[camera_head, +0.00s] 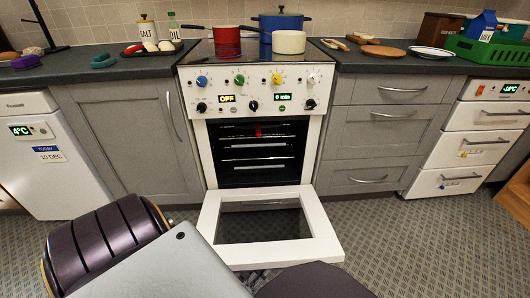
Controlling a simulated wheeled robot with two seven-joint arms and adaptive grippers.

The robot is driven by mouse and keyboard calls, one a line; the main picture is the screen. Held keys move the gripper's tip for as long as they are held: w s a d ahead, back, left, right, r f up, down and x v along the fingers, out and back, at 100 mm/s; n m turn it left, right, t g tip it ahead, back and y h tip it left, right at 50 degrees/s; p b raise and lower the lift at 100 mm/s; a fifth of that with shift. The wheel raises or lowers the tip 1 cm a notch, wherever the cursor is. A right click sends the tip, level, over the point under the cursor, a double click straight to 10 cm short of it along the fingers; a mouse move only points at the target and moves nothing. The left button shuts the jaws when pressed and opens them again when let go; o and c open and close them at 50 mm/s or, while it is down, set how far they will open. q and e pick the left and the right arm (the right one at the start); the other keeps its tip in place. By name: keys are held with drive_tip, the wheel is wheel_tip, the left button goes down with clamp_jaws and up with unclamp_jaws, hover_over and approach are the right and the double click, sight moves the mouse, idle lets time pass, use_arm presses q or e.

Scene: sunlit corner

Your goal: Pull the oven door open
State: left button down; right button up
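The white oven (258,107) stands between the grey cabinets. Its door (320,228) is folded down and out over the floor, open wide, with a dark window in its white frame. The oven cavity (258,157) is exposed, with racks inside and a small red item near the top. Parts of my own arms fill the bottom left and bottom middle, close to the lower end of the door. Neither gripper's fingers show, and whether anything touches the door cannot be seen.
A red pot (227,42), a blue pot (282,25) and a cream pot (289,42) stand on the hob. A green crate (487,54) is on the right counter. Patterned floor (400,250) is free right of the door.

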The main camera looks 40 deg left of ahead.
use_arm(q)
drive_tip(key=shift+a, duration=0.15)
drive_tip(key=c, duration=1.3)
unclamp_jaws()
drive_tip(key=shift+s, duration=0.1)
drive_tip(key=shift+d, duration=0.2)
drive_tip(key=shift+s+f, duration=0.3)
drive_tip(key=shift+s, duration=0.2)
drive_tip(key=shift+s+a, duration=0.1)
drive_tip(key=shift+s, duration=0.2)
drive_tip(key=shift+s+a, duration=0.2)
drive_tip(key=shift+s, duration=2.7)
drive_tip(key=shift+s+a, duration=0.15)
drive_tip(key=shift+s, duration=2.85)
